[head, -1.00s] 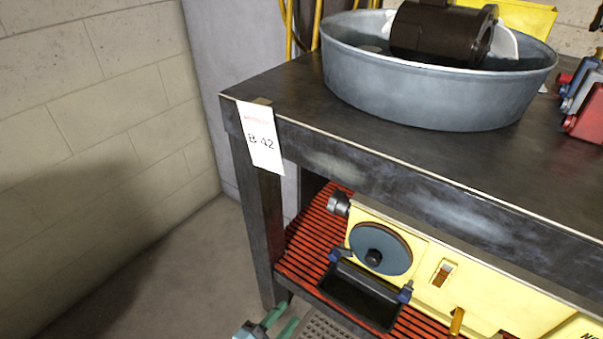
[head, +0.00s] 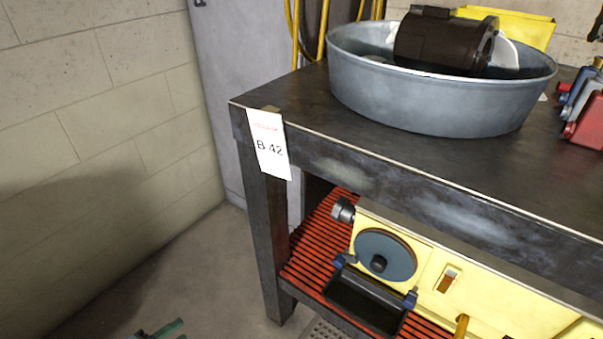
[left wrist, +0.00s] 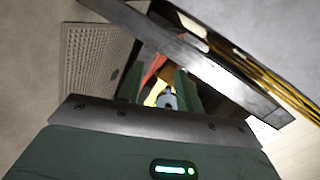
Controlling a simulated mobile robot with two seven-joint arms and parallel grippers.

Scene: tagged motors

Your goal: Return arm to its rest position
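My left gripper (head: 160,331) shows only as green fingertips at the bottom edge of the head view, over the floor and left of the workbench leg. In the left wrist view, the green fingers of my left gripper (left wrist: 160,88) stand apart with nothing held between them. Most of the left arm is outside the head view. My right arm and gripper are not in view. A white tag marked "B 42" (head: 270,146) hangs at the near left corner of the workbench (head: 290,98). A dark motor (head: 440,42) lies in a round grey metal tub (head: 440,98) on the bench top.
A red slatted lower shelf (head: 312,245) holds a yellow grinder (head: 470,283). Red and blue objects (head: 585,105) sit at the right of the bench top. A block wall (head: 90,110) rises at the left. The floor between wall and bench is clear.

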